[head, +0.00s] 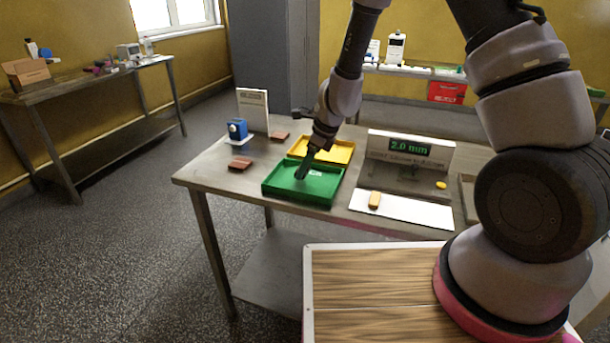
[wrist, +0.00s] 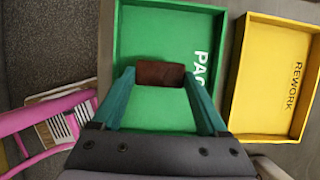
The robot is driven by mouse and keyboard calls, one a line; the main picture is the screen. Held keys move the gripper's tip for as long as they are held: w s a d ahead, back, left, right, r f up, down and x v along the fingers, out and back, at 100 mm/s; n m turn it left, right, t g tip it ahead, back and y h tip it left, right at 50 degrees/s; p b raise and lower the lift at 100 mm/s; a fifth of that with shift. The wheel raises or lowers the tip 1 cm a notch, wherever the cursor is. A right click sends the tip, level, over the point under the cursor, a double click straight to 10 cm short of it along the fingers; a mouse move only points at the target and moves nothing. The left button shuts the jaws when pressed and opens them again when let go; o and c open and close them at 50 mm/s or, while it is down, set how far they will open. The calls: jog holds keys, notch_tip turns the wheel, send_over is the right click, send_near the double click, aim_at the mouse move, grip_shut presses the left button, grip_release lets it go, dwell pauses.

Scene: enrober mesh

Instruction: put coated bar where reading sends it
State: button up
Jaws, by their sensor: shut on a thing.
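My gripper (head: 302,172) is over the green tray (head: 278,193) and is shut on a brown coated bar (wrist: 160,74), held between the fingertips in the wrist view. The bar is hard to make out in the head view. The green tray also shows in the wrist view (wrist: 150,25), its label partly hidden and starting "PAC". The yellow tray (head: 341,152), marked REWORK in the wrist view (wrist: 262,125), stands beside it. A display (head: 409,147) reads 2.0 mm. I cannot tell whether the bar touches the tray floor.
More brown bars lie left of the trays, one in front (head: 240,164) and one behind (head: 280,135). A blue device (head: 237,129) and a white sign (head: 253,108) stand at the table's back left.

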aim_at(308, 172)
jog(key=shift+d+f, duration=0.1)
jog(key=shift+f, duration=1.45)
jog(key=shift+f, duration=0.2)
jog(key=o, duration=0.9)
jog(key=shift+r, duration=0.1)
